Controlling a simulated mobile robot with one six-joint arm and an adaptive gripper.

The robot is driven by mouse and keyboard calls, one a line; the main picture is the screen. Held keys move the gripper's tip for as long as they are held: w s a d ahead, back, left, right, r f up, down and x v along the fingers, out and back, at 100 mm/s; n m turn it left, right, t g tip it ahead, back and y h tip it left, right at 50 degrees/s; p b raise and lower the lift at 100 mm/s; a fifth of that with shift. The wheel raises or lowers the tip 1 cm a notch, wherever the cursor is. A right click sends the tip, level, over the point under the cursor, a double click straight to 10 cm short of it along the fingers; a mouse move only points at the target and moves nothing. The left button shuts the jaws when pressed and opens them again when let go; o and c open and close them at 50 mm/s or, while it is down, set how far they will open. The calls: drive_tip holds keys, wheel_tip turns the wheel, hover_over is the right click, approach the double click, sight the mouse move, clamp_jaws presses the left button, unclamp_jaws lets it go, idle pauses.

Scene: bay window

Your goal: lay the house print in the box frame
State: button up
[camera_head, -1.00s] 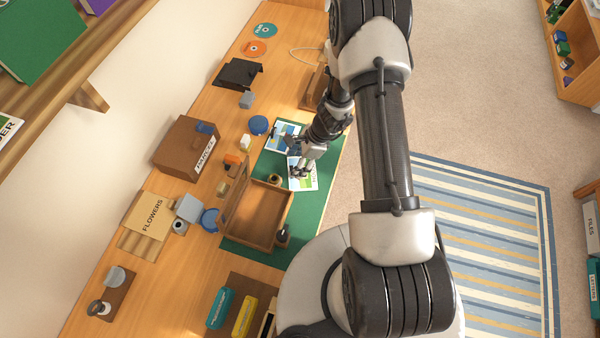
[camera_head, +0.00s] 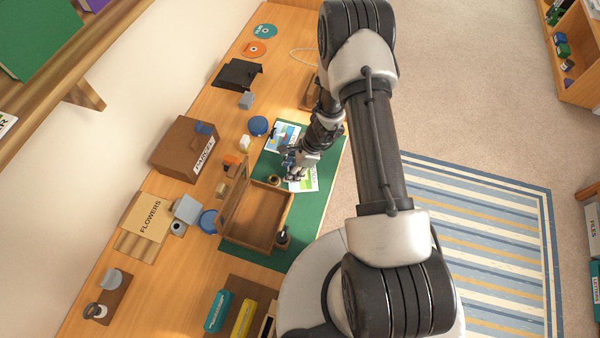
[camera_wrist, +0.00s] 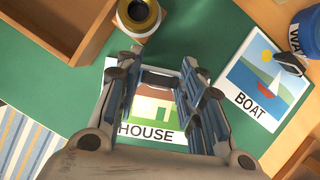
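The house print (camera_wrist: 152,110), a white card with a house picture and the word HOUSE, lies flat on the green mat (camera_wrist: 75,88). It also shows in the head view (camera_head: 304,182), partly hidden by my gripper. In the head view my gripper (camera_head: 295,172) is low over the mat. The wooden box frame (camera_head: 280,214) lies on the mat nearer me, its inside empty and its hinged lid (camera_head: 236,194) standing up on its left side.
A boat print (camera_wrist: 262,88) lies beside the house print, with a dark clip-like thing on its corner. A dark knobbed thing (camera_head: 283,236) stands at the frame's lower right corner.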

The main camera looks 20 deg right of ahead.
drive_tip(key=c, duration=0.4)
